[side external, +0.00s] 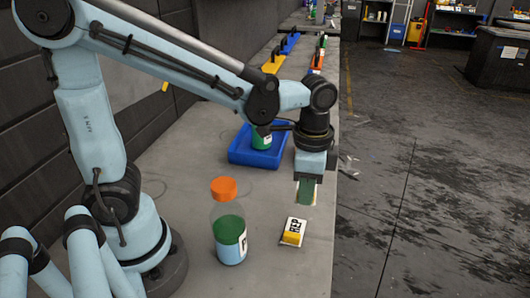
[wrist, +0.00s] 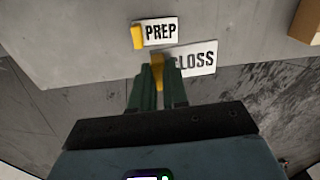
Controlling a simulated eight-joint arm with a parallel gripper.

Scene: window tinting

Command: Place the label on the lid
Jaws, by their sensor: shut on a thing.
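My gripper (side external: 307,192) points down near the table's right edge in the side external view. In the wrist view its green fingers (wrist: 160,80) are shut on the yellow tab of the white GLOSS label (wrist: 198,58). The fingers hide part of this label, and I cannot tell whether it touches the table. A PREP label (side external: 293,230) with a yellow tab lies on the table in front of my gripper; it also shows in the wrist view (wrist: 160,31). A clear bottle (side external: 229,237) with green and blue contents and an orange lid (side external: 224,188) stands upright left of the PREP label.
A blue tray (side external: 240,157) behind my gripper holds a green item (side external: 261,138), partly hidden by my arm. Yellow, blue and orange tools lie farther back along the table.

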